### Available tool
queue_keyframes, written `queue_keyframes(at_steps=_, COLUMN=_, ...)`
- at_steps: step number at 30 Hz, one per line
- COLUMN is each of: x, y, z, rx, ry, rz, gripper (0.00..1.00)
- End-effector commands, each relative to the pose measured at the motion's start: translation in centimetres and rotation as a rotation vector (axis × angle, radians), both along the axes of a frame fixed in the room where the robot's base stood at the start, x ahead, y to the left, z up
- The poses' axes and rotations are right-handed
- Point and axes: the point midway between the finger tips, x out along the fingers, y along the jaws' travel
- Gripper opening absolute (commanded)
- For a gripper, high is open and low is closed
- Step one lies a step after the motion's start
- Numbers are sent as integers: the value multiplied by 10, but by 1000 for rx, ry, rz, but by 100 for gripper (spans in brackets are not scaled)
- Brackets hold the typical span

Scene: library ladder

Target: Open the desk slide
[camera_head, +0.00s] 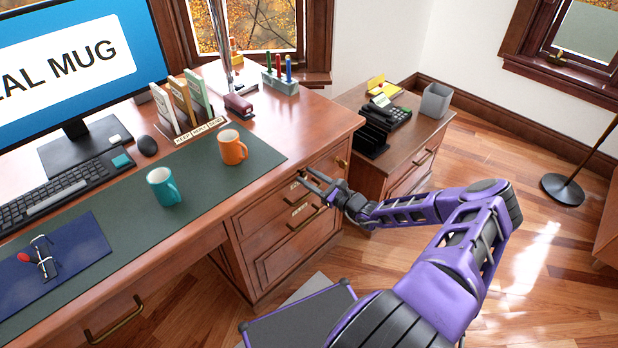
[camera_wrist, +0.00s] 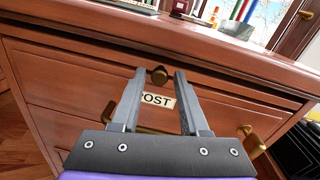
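The wooden desk (camera_head: 210,195) has a right pedestal with drawer fronts under its top. In the wrist view, a thin dark-edged strip (camera_wrist: 75,42) runs just under the desk top; I cannot tell surely whether it is the desk slide.
Brass drawer handles (camera_wrist: 250,141) stick out below and beside my gripper. A teal mug (camera_head: 163,186) and an orange mug (camera_head: 232,148) stand on the green desk mat (camera_head: 120,215). A side cabinet (camera_head: 408,160) stands right of the desk. Floor (camera_head: 540,260) to the right is mostly clear.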

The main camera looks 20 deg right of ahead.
Motion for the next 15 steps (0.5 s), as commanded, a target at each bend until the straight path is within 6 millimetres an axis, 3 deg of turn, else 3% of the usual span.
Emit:
queue_keyframes(at_steps=1, x=0, y=0, z=0, rx=0, ry=0, rz=0, gripper=33)
queue_keyframes(at_steps=7, x=0, y=0, z=0, rx=0, ry=0, rz=0, gripper=0)
queue_keyframes(at_steps=15, x=0, y=0, z=0, rx=0, ry=0, rz=0, gripper=0)
